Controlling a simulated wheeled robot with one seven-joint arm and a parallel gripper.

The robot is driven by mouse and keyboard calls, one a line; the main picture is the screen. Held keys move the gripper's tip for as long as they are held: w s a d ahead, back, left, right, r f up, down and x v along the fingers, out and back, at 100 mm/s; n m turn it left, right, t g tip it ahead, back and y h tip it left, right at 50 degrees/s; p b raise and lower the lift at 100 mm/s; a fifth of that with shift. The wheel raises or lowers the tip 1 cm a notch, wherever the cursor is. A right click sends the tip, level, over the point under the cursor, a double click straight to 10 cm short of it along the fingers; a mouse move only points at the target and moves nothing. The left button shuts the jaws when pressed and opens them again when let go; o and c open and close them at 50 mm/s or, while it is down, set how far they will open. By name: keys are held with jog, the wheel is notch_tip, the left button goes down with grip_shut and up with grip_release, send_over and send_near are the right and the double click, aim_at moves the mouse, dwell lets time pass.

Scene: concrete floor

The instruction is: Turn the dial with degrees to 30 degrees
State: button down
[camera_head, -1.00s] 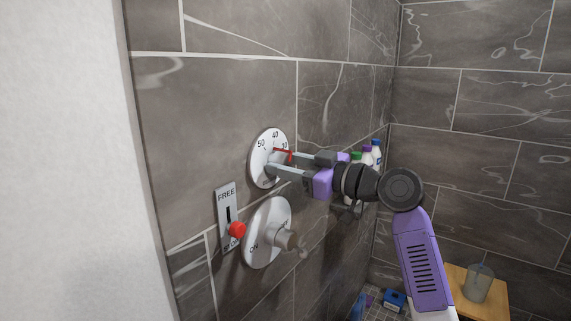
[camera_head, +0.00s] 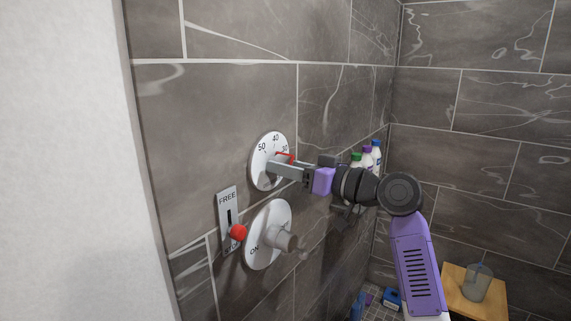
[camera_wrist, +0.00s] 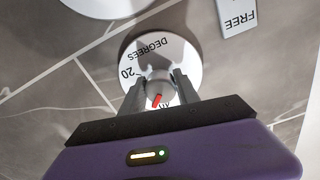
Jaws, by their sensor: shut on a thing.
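The degrees dial (camera_head: 259,171) is a round white plate on the tiled wall, with 50, 40 and 30 visible along its top in the head view. In the wrist view the dial (camera_wrist: 185,62) appears upside down, with "DEGREES" and 20 readable. A knob with a red pointer (camera_wrist: 156,100) sits at its centre; red also shows near the 30 in the head view. My gripper (camera_wrist: 158,88) is shut on this knob, one finger on each side. The fingers hide part of the dial's lower numbers and the pointer's exact reading.
Below is a second white dial (camera_head: 262,245) marked ON with a protruding knob. Left of it is a FREE slider plate (camera_head: 227,205) with a red knob (camera_head: 238,232). Bottles (camera_head: 368,158) stand on the right behind my wrist. A wooden stool (camera_head: 458,300) holds a clear cup (camera_head: 478,283).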

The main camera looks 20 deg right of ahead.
jog(key=m+p, duration=0.2)
jog(key=m, duration=0.2)
jog(key=shift+m, duration=0.3)
dwell(0.3)
jog(key=c, duration=0.9)
grip_release()
jog(key=shift+s, duration=0.1)
jog(key=b+v, duration=0.2)
jog(key=v, duration=0.5)
jog(key=shift+s+d, duration=0.2)
jog(key=shift+s, duration=0.1)
jog(key=shift+r, duration=0.1)
